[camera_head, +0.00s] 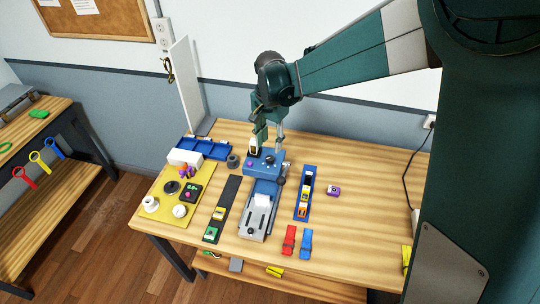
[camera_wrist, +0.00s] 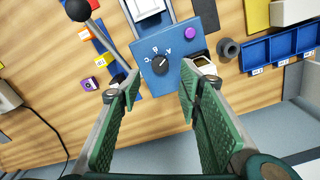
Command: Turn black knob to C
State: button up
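The black knob (camera_wrist: 160,66) sits on the top face of a blue box (camera_wrist: 172,82), with white letters A, B and C around one side of it. A pale mark on the knob seems to point toward A, but it is small. The blue box (camera_head: 264,166) stands near the back middle of the table in the head view, where the knob is hard to make out. My gripper (camera_wrist: 160,82) is open and empty, with its green fingers on either side of the knob and apart from it. In the head view, my gripper (camera_head: 259,146) is just above the box.
A purple button (camera_wrist: 190,33) is on the same box. A lever with a black ball (camera_wrist: 78,10) stands close by the left finger. A dark ring (camera_wrist: 228,48) and a blue tray (camera_wrist: 283,47) lie to the right. A grey slide device (camera_head: 257,215) is in front.

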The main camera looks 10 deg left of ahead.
aim_at(270, 158)
jog(key=shift+f, duration=3.7)
jog(key=c, duration=0.9)
